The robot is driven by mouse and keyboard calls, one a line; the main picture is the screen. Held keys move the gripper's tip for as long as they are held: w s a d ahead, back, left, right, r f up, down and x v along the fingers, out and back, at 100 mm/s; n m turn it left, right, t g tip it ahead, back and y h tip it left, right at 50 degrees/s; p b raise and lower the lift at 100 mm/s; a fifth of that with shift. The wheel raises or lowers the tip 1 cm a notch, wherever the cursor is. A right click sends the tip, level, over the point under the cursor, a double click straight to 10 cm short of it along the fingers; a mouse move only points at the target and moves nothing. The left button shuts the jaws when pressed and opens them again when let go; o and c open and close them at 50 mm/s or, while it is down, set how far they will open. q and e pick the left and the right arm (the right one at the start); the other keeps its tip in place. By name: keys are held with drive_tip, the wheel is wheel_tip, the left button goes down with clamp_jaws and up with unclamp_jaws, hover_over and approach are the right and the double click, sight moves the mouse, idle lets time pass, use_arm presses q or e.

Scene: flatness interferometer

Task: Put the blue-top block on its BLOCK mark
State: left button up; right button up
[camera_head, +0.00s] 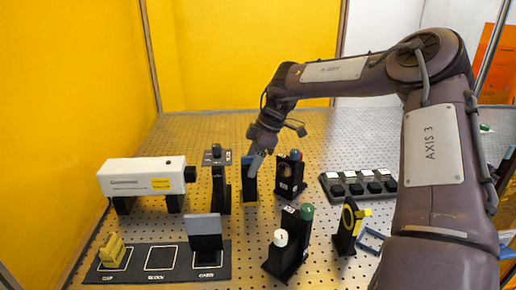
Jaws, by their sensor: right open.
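The blue-top block (250,186) is a dark upright block with a blue top, standing on the perforated table behind the middle. My right gripper (254,168) reaches down to its top and covers part of it. The gripper is open; I cannot tell whether its fingers touch the block. The BLOCK mark (160,258) is an empty white-outlined square in the middle of the black mat (227,262) at the front left. My left gripper is not in view.
A yellow piece (112,250) sits on the mat's left mark and a grey plate (204,228) stands at its right mark. A white laser box (135,178) is behind the mat. Dark mounts (221,185), (290,180) flank the block. More mounts (290,245) stand in front.

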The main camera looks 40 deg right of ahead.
drive_tip(key=x, duration=0.3)
drive_tip(key=shift+d+f, duration=0.1)
drive_tip(key=shift+c, duration=0.2)
drive_tip(key=c, duration=1.2)
drive_tip(key=shift+r+p, duration=2.1)
drive_tip(key=shift+r, duration=1.1)
drive_tip(key=shift+w, duration=0.1)
